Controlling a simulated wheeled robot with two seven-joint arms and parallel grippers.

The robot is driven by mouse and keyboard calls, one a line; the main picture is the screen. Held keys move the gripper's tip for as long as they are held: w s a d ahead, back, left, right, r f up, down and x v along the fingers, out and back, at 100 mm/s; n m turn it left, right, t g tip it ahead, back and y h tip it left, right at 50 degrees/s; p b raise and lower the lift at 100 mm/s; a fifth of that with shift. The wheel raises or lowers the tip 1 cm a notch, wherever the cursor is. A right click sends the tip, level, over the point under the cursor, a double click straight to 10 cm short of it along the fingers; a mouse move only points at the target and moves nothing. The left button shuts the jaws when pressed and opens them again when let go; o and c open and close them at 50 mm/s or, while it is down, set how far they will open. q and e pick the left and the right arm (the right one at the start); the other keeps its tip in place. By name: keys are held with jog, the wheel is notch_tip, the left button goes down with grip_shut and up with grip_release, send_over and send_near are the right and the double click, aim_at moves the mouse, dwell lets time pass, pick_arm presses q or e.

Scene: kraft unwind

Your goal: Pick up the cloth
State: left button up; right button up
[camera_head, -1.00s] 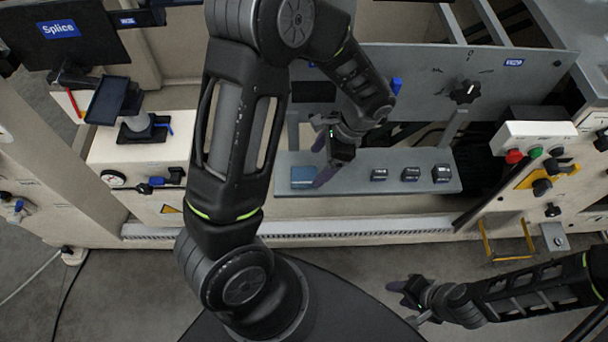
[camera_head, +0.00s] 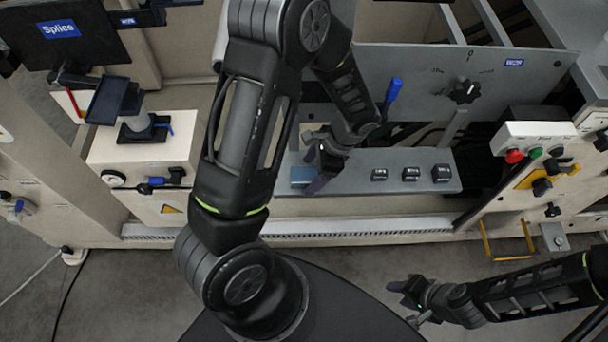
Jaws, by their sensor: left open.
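A folded blue cloth (camera_head: 303,176) lies on the left end of the grey shelf (camera_head: 400,160). My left gripper (camera_head: 312,168) is open and reaches down over the shelf at the cloth, its fingers covering part of the cloth's right side. I cannot tell whether the fingers touch the cloth. My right gripper (camera_head: 402,300) is low on the right, over the floor and far from the cloth. I cannot make out the gap between its fingers.
Several small dark blocks (camera_head: 411,174) sit to the right on the shelf. Above it is a grey panel with a black knob (camera_head: 465,92) and a blue lever (camera_head: 393,90). A control box with red and green buttons (camera_head: 514,156) stands at the right.

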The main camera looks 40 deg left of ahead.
aim_at(312, 174)
pick_arm(q)
jog(key=c, duration=1.4)
jog(key=shift+r, duration=0.15)
jog(key=shift+c, duration=0.2)
notch_tip(312, 174, up, 10)
jog(key=shift+p, duration=0.35)
